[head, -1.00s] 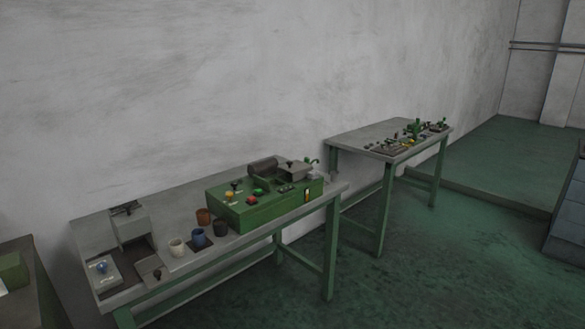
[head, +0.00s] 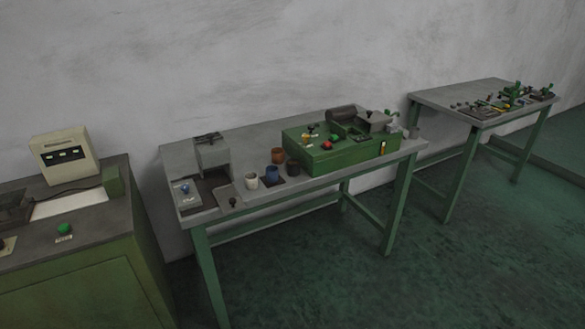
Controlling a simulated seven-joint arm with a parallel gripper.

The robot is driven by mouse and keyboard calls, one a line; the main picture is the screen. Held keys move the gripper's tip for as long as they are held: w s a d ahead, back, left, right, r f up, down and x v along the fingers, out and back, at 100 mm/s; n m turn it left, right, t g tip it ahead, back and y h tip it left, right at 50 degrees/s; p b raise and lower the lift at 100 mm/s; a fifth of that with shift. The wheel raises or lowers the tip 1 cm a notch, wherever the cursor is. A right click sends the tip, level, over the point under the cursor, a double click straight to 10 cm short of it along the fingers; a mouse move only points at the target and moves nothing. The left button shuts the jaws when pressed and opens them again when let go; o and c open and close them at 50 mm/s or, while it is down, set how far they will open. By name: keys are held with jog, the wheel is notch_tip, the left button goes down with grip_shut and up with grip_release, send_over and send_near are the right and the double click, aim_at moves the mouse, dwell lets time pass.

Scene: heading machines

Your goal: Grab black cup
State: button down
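The black cup (head: 293,167) stands upright on the grey-topped table (head: 228,192), close against the left end of the green machine. A brown cup (head: 278,155) stands just behind and left of it. A blue cup (head: 270,174) stands to its left on a dark square, and a white cup (head: 251,180) is further left. My gripper is not in view.
The green machine (head: 345,160) fills the table's right part. A grey device (head: 212,154) stands at its left end. A green cabinet (head: 85,265) with a beige box (head: 64,157) is at the left. A second table (head: 455,100) is at the right. The green floor in front is clear.

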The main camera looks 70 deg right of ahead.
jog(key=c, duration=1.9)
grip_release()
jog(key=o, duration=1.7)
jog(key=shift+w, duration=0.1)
